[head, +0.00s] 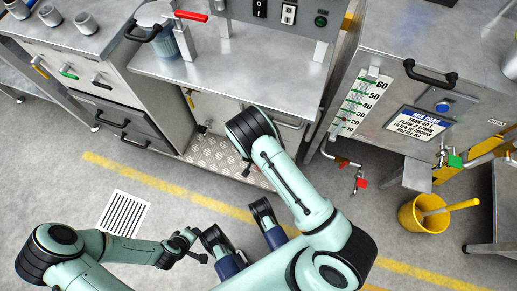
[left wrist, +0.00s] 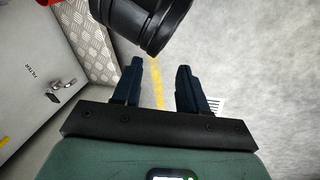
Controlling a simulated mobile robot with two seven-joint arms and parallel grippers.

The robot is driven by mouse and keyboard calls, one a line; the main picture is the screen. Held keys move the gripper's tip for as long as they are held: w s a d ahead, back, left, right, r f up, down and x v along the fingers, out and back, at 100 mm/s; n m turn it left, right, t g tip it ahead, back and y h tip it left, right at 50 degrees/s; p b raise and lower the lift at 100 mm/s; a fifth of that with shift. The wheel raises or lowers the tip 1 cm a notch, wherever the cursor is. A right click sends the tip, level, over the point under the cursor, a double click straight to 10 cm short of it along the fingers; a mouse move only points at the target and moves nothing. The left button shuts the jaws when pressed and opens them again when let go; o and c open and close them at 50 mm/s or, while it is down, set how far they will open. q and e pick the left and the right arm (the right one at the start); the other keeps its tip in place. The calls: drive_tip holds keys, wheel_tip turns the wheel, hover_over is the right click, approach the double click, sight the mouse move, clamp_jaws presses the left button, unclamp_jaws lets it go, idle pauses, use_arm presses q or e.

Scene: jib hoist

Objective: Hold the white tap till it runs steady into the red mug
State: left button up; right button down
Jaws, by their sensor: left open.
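I make out no tap that is plainly white and no red mug. A pale fitting (head: 153,14) with a red lever (head: 190,15) shows at the head view's top edge. A blue-grey container (head: 164,43) stands under it. A red-handled tap (head: 361,183) hangs below the gauged tank, and a green-handled tap (head: 454,160) is on the tank's right. A red patch (left wrist: 52,2) at the left wrist view's top edge is cut off. My left gripper (head: 198,246) is low over the floor, far from these. Its jaws (left wrist: 160,70) are open and empty.
The gauged steel tank (head: 346,142) stands at right, a yellow bucket (head: 413,216) on the floor beside it. A steel counter (head: 245,72) and drawer cabinet (head: 75,62) stand at the back. A floor grate (head: 124,214) and tread plate (left wrist: 84,30) flank the yellow line. Open floor lies left.

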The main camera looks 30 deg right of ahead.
use_arm(q)
drive_tip(key=s+d+r+g+h+p, duration=0.1)
drive_tip(key=s+d+r+p, duration=0.1)
drive_tip(key=s+r, duration=0.2)
drive_tip(key=shift+s+d+m+g+p, duration=0.3)
drive_tip(key=shift+s+d+g+p, duration=0.1)
drive_tip(key=shift+s, duration=0.4)
use_arm(e)
drive_tip(key=v, duration=1)
use_arm(q)
drive_tip(key=shift+r, duration=0.1)
use_arm(e)
drive_tip(key=shift+s+a, duration=0.1)
